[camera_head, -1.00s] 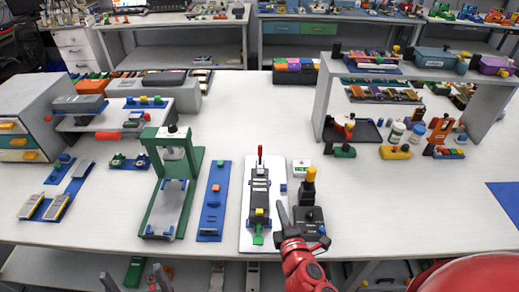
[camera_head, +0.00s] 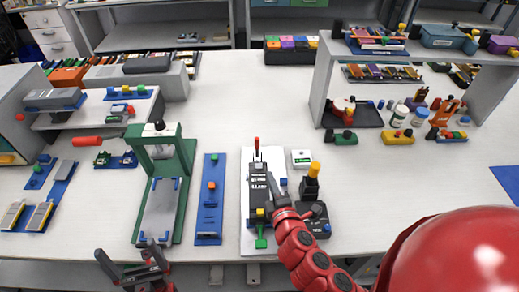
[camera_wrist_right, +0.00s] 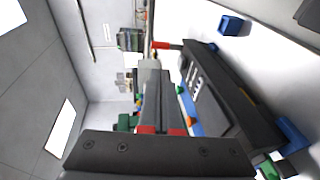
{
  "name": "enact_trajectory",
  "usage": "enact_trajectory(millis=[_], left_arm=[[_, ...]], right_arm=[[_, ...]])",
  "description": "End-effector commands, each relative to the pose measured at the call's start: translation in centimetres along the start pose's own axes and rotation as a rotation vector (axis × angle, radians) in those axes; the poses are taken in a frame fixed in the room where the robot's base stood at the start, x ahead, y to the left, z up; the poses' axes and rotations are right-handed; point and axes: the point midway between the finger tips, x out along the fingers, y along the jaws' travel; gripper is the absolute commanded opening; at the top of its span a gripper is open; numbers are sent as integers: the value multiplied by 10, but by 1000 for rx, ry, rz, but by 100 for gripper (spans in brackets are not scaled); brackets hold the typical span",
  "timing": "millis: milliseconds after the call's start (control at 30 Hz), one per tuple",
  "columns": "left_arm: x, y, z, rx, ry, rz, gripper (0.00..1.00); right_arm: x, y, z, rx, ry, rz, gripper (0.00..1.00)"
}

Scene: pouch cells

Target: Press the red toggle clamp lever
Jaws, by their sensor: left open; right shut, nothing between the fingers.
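The red toggle clamp lever (camera_head: 257,146) stands upright at the far end of a black fixture (camera_head: 259,178) on a white plate (camera_head: 248,238). It also shows in the right wrist view (camera_wrist_right: 167,45), beyond the fingertips and apart from them. My right gripper (camera_head: 272,185) is shut and empty, over the right side of the black fixture and nearer than the lever. Its dark fingers (camera_wrist_right: 155,85) fill the middle of the right wrist view. My left gripper (camera_head: 134,262) is open and empty at the table's front edge, far left of the lever.
A black box with a yellow-topped knob (camera_head: 314,170) stands just right of my right gripper. A blue strip (camera_head: 208,225) and a green press frame (camera_head: 187,155) stand left of the plate. A white shelf (camera_head: 318,85) is at the right. The table behind the lever is clear.

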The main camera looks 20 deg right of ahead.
Motion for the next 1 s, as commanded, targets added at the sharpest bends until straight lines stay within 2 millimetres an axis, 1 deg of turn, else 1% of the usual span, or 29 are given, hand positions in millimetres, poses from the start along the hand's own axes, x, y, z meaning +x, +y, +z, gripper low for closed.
enact_trajectory(millis=[167, 333, 367, 433, 467, 700, 900, 1000], left_arm=[[-8, 0, 1, 0, 0, 0, 100], [-29, 1, 5, 0, 0, 0, 100], [-25, 1, 4, 0, 0, 0, 100], [-27, 1, 5, 0, 0, 0, 100], [-25, 1, 4, 0, 0, 0, 100], [-17, 1, 3, 0, 0, 0, 100], [-11, 0, 2, 0, 0, 0, 100], [-9, 0, 2, 0, 0, 0, 100]], right_arm=[[7, -2, 0, 0, 1, 3, 0], [30, -4, 0, -2, 0, 8, 0], [36, -1, 0, -2, 1, 4, 0], [51, 0, -1, -1, 3, 4, 0], [57, 2, -2, 0, 3, 4, 0], [101, 3, -1, 2, 1, 1, 0], [127, 2, 0, 0, -3, -1, 0], [134, 2, -1, 0, 1, 2, 0]])
